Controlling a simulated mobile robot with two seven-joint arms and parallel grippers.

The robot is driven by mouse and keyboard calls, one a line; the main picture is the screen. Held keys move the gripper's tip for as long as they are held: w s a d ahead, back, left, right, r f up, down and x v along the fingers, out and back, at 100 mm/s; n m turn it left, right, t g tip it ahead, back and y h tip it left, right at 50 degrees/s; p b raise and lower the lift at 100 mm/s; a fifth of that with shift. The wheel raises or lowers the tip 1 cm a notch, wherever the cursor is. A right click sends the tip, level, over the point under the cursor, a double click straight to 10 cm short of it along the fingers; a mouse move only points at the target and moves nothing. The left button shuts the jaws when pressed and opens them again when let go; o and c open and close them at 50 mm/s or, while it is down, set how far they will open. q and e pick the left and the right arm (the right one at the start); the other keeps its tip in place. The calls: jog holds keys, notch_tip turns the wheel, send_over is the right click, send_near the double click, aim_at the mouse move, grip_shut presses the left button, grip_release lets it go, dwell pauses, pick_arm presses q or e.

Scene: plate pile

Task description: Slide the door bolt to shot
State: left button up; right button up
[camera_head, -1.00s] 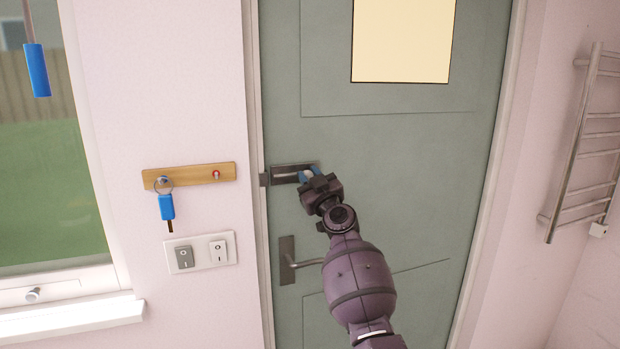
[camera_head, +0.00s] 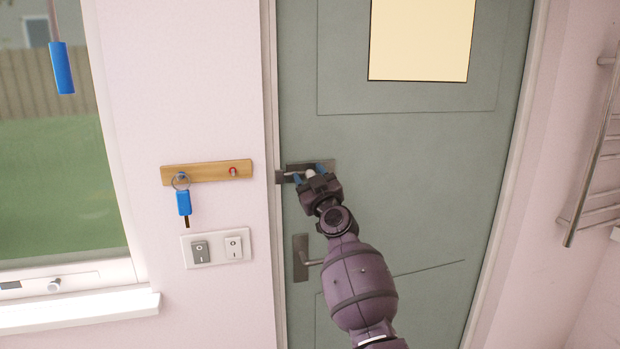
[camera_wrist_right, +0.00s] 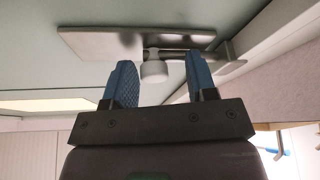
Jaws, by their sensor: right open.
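The door bolt has a flat metal plate (camera_head: 325,164) on the green door, near its left edge. A gap shows to the right finger. How deep the bar sits is unclear. My left gripper is out of view.
A lever handle (camera_head: 303,260) is below the bolt. Left of the door, a wooden key rack (camera_head: 207,172) holds a blue-tagged key (camera_head: 184,203), above a switch plate (camera_head: 216,248). A towel rail (camera_head: 590,170) is on the right wall.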

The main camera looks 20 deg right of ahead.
jog(key=v, duration=1.1)
dwell(0.3)
jog(key=s+d+f+m+g+h, duration=0.1)
jog(key=s+d+f+g, duration=0.1)
jog(key=s+f, duration=1)
jog(key=s+d+f+m+g+h, duration=0.1)
jog(key=s+f+g, duration=0.3)
jog(key=s+f, duration=0.9)
jog(key=s+d+f+m+g+h, duration=0.1)
jog(key=s+d+f+m+g, duration=0.1)
jog(key=s+f, duration=1)
notch_tip(320, 180, down, 3)
jog(key=shift+s+d+r+m+g+h, duration=0.1)
jog(key=shift+s+d+m+g+h, duration=0.2)
jog(key=shift+d+g, duration=0.7)
